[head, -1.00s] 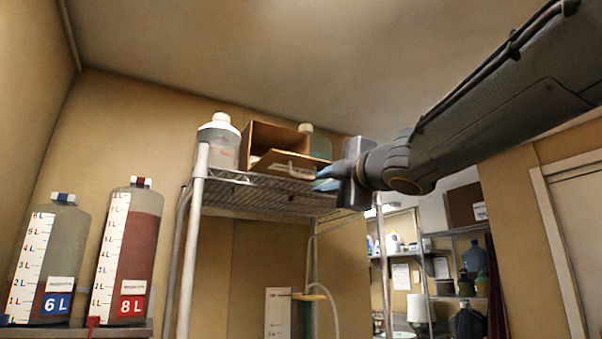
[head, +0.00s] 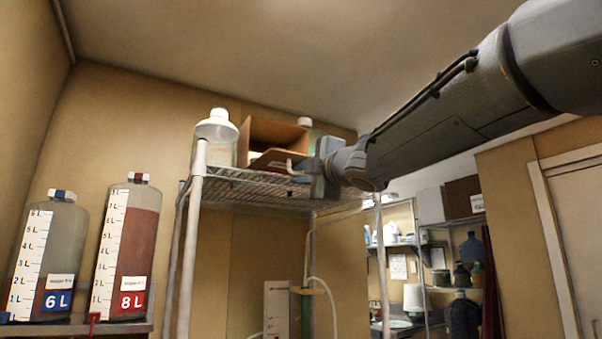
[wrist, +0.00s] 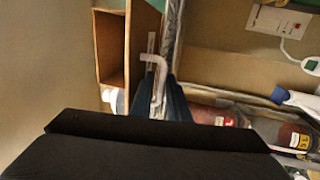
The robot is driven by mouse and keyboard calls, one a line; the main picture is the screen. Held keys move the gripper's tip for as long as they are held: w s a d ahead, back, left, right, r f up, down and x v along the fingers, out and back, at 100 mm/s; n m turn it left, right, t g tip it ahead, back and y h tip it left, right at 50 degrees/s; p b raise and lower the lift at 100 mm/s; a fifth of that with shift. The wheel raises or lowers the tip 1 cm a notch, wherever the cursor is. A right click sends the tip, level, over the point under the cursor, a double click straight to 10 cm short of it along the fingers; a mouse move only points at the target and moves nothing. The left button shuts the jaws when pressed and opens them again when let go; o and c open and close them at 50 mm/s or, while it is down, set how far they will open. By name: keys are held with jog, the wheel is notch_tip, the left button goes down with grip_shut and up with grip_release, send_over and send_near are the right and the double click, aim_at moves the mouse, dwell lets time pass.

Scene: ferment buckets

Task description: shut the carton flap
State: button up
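The carton (head: 276,132) is a brown box on the top wire shelf, its open side facing me. Its flap (head: 276,160) is tilted down and outward at the lower front, so the dark inside shows. A pale handle (head: 297,158) sits at the flap's right end. My gripper (head: 306,168) is right beside that end of the flap. In the wrist view the carton (wrist: 108,45) is at the upper left, and the bent handle (wrist: 157,66) reaches down to the dark blue fingers (wrist: 165,102). Whether they grip it is unclear; the black housing hides part of them.
A white-capped jug (head: 218,138) stands left of the carton, and a clear bottle (head: 306,125) is behind it. The wire shelf (head: 245,182) has front posts. Two large marked jugs, 6 L (head: 55,250) and 8 L (head: 130,245), stand lower left.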

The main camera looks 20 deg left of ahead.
grip_shut()
dwell(1.4)
